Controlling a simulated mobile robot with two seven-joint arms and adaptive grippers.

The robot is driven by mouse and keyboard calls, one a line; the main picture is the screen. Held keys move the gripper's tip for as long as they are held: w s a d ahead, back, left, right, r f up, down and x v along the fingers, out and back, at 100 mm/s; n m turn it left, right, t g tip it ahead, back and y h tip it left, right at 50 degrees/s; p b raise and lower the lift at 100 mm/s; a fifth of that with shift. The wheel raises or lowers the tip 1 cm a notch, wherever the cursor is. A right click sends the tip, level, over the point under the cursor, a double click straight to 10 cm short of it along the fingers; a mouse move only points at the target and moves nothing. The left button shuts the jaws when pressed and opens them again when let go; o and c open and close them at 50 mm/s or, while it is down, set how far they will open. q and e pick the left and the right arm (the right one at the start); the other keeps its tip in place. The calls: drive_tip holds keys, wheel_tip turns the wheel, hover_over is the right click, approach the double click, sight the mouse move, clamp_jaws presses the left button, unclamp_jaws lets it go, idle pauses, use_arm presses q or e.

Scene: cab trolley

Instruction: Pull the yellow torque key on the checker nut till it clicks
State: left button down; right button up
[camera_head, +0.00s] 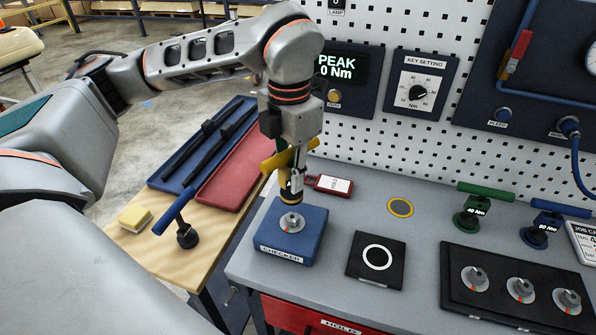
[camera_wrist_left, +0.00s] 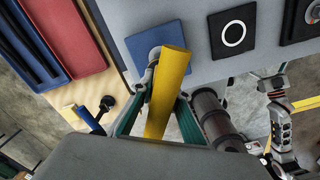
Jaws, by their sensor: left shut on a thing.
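My left gripper (camera_wrist_left: 158,86) is shut on the yellow torque key, gripping its yellow handle (camera_wrist_left: 168,90). In the head view the yellow torque key (camera_head: 291,183) hangs upright under my left wrist, which partly hides it. The checker is a blue block (camera_head: 274,256) with a grey nut (camera_head: 291,222) on its top. The key's lower end shows just behind or above the nut; the nut's top is visible, and the key looks apart from it. The peak display (camera_head: 337,68) reads 0 Nm. My right gripper cannot be made out clearly; parts of an arm show at the right of the wrist view.
A green key (camera_head: 474,212) and a blue key (camera_head: 545,227) stand at right, behind a black plate (camera_head: 518,308) of nuts. A black pad with a white ring (camera_head: 376,279) lies right of the checker. Another blue-handled tool (camera_head: 184,232) stands on the wooden table at left.

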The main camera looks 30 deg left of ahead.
use_arm(q)
drive_tip(key=b, duration=0.3)
hover_over(293, 218)
drive_tip(key=shift+a+f, duration=0.1)
drive_tip(key=shift+f, duration=2.05)
drive_tip(key=shift+f+b, duration=0.45)
drive_tip(key=shift+b, duration=0.05)
drive_tip(key=n+b, duration=0.1)
drive_tip(key=n, duration=0.7)
drive_tip(key=shift+n, duration=0.3)
drive_tip(key=n+b, duration=0.1)
drive_tip(key=n, duration=0.5)
drive_tip(key=shift+n, duration=0.3)
drive_tip(key=shift+r, duration=0.1)
drive_tip(key=shift+f+b, duration=0.55)
drive_tip(key=shift+f, duration=1)
drive_tip(key=shift+r, duration=0.1)
